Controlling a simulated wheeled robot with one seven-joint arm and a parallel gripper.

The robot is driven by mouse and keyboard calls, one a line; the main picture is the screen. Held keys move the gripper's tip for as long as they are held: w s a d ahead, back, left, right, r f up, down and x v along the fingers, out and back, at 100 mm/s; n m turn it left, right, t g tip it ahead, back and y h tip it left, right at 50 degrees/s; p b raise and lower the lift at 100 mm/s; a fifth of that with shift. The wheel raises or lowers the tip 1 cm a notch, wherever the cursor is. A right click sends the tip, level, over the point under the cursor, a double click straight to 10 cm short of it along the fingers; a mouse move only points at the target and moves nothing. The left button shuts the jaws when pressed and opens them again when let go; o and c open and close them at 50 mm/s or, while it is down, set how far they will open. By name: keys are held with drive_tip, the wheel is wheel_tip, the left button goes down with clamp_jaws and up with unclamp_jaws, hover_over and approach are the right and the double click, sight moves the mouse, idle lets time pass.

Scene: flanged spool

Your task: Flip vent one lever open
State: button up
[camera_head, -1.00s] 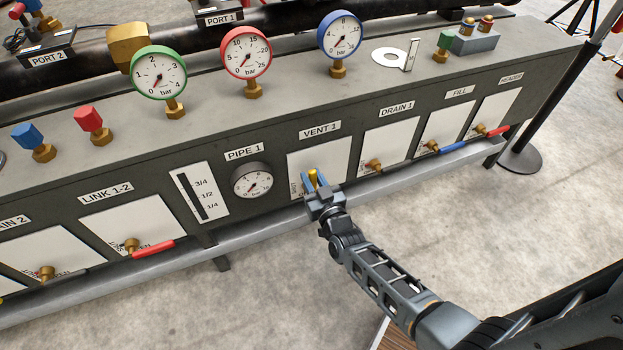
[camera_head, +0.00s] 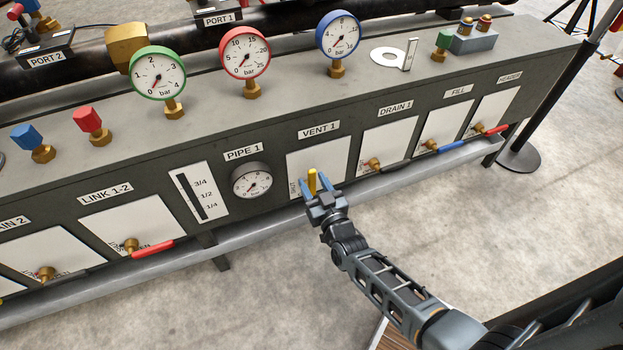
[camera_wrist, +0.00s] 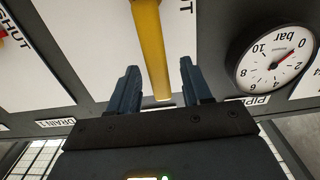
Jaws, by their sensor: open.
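The vent one lever is a yellow handle (camera_head: 312,180) on the white plate (camera_head: 325,158) under the VENT 1 label (camera_head: 319,130). In the wrist view the yellow lever (camera_wrist: 152,50) comes down from the top edge, with its free end between my fingers. My gripper (camera_head: 316,187) is open, one finger on each side of the lever. In the wrist view a gap shows between the lever and each finger of my gripper (camera_wrist: 160,85). The lever's pivot is hidden in both views.
The round PIPE 1 gauge (camera_head: 252,181) is just left of the vent plate. The DRAIN 1 valve (camera_head: 374,163) is to its right. A grey rail (camera_head: 400,172) runs along the panel's lower edge. The floor in front is clear.

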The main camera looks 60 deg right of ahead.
drive_tip(key=v, duration=0.6)
idle(0.4)
drive_tip(key=s+a+r+n+y, duration=0.5)
drive_tip(key=s+a+r+y, duration=0.3)
drive_tip(key=s+a+r, duration=1)
drive_tip(key=s+r+y+p, duration=0.1)
drive_tip(key=s+r+p, duration=0.1)
drive_tip(key=r+p, duration=0.4)
drive_tip(key=s+a+r+n+y+p, duration=0.1)
drive_tip(key=s+r+p, duration=0.2)
drive_tip(key=r+p, duration=0.4)
wheel_tip(320, 180, up, 8)
drive_tip(key=shift+a+r+n, duration=0.15)
drive_tip(key=shift+a+n, duration=0.05)
drive_tip(key=shift+n, duration=0.1)
